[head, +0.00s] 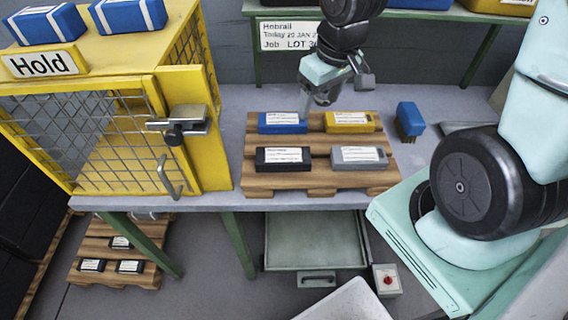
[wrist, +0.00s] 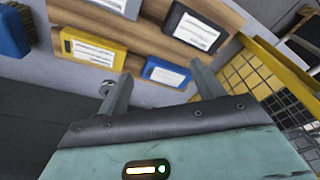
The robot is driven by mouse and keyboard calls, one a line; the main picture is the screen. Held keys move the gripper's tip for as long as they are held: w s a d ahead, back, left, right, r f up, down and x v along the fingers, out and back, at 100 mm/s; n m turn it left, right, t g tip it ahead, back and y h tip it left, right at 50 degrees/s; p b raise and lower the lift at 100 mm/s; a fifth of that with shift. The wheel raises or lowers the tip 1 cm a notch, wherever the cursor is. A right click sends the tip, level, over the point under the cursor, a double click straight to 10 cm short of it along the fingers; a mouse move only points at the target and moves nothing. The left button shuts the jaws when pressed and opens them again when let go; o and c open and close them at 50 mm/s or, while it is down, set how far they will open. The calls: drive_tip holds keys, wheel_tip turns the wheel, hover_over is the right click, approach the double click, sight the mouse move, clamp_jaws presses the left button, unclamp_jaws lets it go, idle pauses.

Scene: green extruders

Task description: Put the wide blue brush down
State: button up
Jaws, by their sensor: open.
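The wide blue brush (head: 409,114), a blue block with brown bristles, stands on the grey table just right of the wooden pallet, bristles towards the front. In the wrist view the brush (wrist: 14,32) is partly cut off at the top left corner. My gripper (head: 318,98) is open and hangs over the back of the pallet, left of the brush and apart from it. In the wrist view nothing is between the fingers of my gripper (wrist: 162,88). A blue labelled box (wrist: 166,72) lies just beyond the fingertips.
The pallet (head: 320,190) carries blue (head: 282,122), yellow (head: 349,122), black (head: 282,159) and grey (head: 359,157) labelled boxes. A yellow mesh cage (head: 213,140) with a "Hold" sign stands on the left. A green rack (head: 480,50) stands behind. Table between brush and pallet is narrow.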

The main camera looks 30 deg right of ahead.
drive_tip(key=s+a+r+n+g, duration=0.1)
drive_tip(key=s+a+r+n, duration=0.1)
drive_tip(key=s+a, duration=0.5)
drive_tip(key=s+a+r+n+g, duration=0.1)
drive_tip(key=s+a+n, duration=0.3)
drive_tip(key=s+a, duration=0.4)
drive_tip(key=shift+a+r, duration=0.85)
drive_tip(key=shift+a, duration=0.15)
drive_tip(key=shift+w, duration=0.15)
